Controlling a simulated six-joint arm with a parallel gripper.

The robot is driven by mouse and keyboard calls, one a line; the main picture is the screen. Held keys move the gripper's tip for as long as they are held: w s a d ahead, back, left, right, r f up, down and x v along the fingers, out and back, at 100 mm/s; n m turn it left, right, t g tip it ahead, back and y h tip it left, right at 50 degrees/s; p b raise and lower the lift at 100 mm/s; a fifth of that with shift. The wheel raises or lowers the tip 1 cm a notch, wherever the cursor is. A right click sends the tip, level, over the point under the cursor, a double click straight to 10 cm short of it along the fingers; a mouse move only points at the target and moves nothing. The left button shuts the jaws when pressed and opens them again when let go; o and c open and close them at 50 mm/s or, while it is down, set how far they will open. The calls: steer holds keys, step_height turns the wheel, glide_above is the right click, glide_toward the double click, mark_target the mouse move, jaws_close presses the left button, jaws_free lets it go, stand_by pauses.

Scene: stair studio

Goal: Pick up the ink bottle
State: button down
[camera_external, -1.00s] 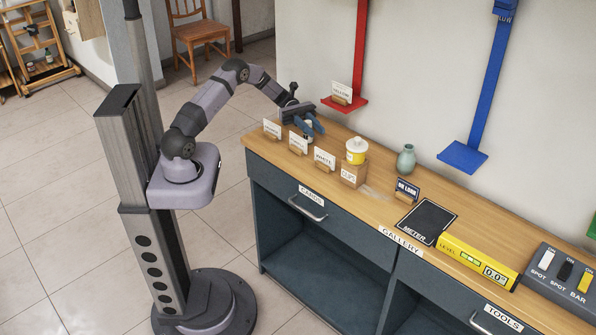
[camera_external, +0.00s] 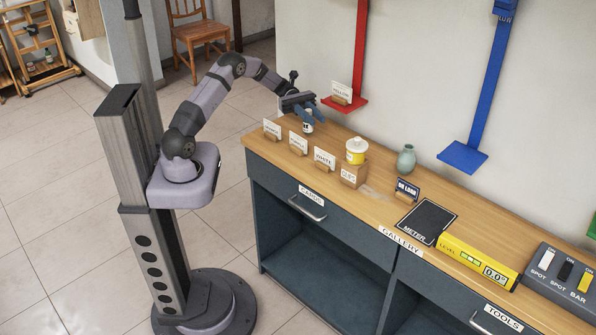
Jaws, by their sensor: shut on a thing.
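The ink bottle (camera_external: 308,128) is a small dark bottle with a pale label at the far left end of the wooden counter. My gripper (camera_external: 305,113) is shut on its upper part from above, and the fingers hide its top. The bottle looks upright. Whether its base is clear of the counter or touching it is hard to tell at this size.
Card stands (camera_external: 298,144) line the counter's front edge near the bottle. A grey-green vase (camera_external: 406,159) stands farther right. A red wall bracket (camera_external: 345,103) is close behind my gripper.

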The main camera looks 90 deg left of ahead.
step_height(320, 180, up, 14)
steer(key=shift+f+p, duration=0.2)
steer(key=shift+p, duration=0.2)
